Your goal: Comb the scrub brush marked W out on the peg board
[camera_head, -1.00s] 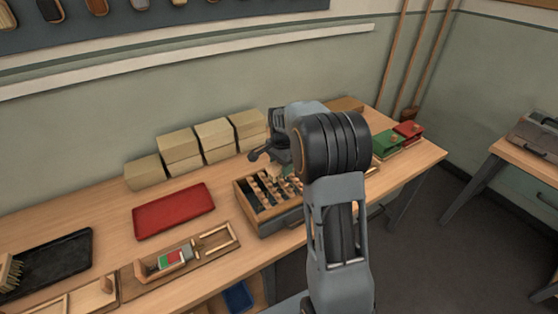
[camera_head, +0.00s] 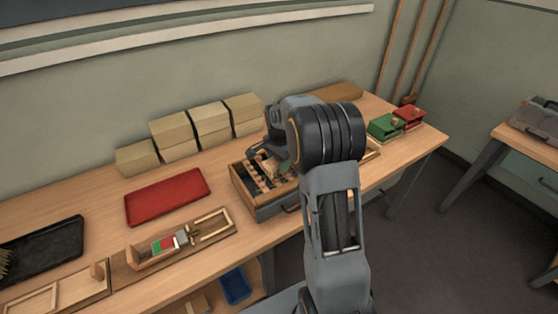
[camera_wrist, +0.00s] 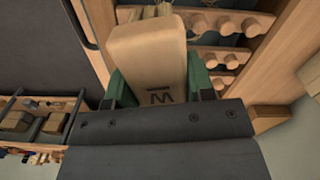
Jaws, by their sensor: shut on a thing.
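The scrub brush marked W is a pale wooden block (camera_wrist: 150,55) in the wrist view, with a dark W and a bar on its face. My gripper (camera_wrist: 160,88) is shut on it, with green finger pads at both sides. The peg board (camera_head: 246,184) is a wood-framed box with rows of light pegs on the bench; its pegs (camera_wrist: 222,55) show beside and beyond the brush in the wrist view. The brush is over or at the pegs; its bristles are mostly hidden, so I cannot tell whether they touch. My arm hides the board's right part.
A red tray (camera_head: 168,197), a black tray (camera_head: 45,252) and a wooden fixture (camera_head: 212,226) with coloured blocks lie left on the bench. Cardboard boxes (camera_head: 210,128) stand along the wall. Green (camera_head: 384,127) and red (camera_head: 409,116) boxes sit at the right end.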

